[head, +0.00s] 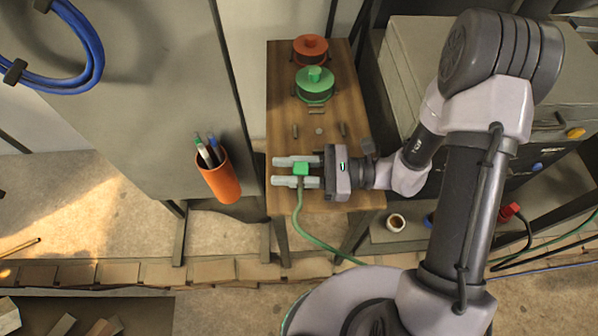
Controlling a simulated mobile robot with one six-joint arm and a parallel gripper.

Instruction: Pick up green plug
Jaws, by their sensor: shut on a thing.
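The green plug (301,168) is a small bright green block with a green cable (298,215) hanging from it. My gripper (296,171) is shut on the plug, with one finger on each side of it. The gripper is over the near end of the narrow wooden table (279,108). I cannot tell how far above the tabletop the plug is. The cable drops past the table's near edge and runs down to the right behind my arm.
A green round lidded piece (314,86) and a red one (310,47) stand at the table's far end. An orange cup of pens (220,178) is left of the table. A grey cabinet (405,65) stands right. A red plug (510,211) is at lower right.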

